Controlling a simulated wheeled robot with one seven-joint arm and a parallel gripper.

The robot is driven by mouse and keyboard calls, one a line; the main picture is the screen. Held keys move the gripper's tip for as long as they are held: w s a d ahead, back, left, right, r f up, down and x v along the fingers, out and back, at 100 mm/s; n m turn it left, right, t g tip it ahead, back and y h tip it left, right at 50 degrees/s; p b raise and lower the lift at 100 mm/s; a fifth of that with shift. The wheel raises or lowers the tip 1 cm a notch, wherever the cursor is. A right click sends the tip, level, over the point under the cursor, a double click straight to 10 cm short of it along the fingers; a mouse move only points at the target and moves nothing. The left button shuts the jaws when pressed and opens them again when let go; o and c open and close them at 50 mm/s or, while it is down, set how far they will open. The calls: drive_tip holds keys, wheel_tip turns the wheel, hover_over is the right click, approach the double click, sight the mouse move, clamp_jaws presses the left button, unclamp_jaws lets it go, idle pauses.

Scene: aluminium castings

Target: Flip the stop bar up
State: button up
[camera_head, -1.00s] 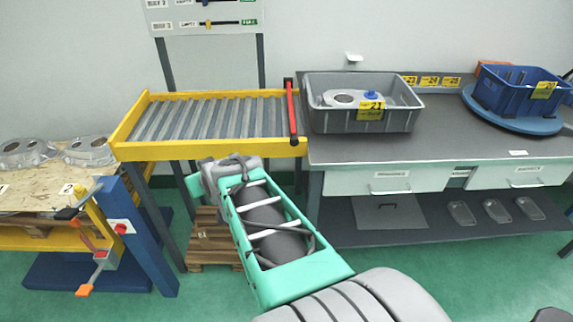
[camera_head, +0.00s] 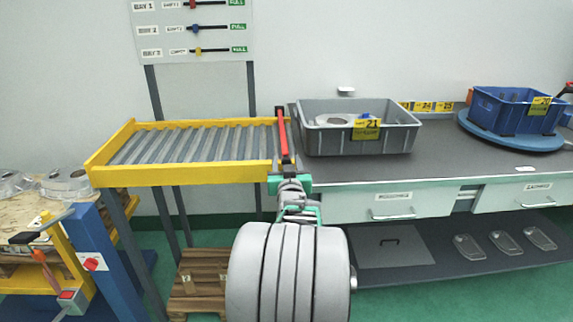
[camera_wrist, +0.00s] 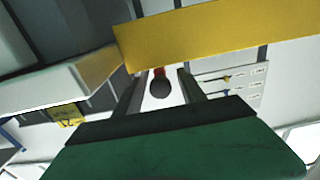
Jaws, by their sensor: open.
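The red stop bar (camera_head: 283,135) lies across the right end of the yellow-framed roller conveyor (camera_head: 180,174). A dark piece caps its far end. My gripper (camera_head: 288,172) is at the near right corner of the conveyor, by the bar's near end; its fingertips are hard to make out there. In the wrist view my gripper (camera_wrist: 163,76) is open, with one finger on each side of a dark round knob (camera_wrist: 160,89) with red behind it. I cannot tell whether the fingers touch it. The yellow rail (camera_wrist: 220,35) crosses above the fingers.
A grey crate (camera_head: 360,140) labelled 21 stands on the bench right of the bar. A blue crate (camera_head: 490,115) sits on a round blue turntable (camera_head: 475,125). A sign board (camera_head: 165,28) with sliders hangs behind the conveyor. The rollers (camera_head: 200,143) are empty.

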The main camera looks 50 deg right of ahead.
clamp_jaws()
idle(0.5)
idle(0.9)
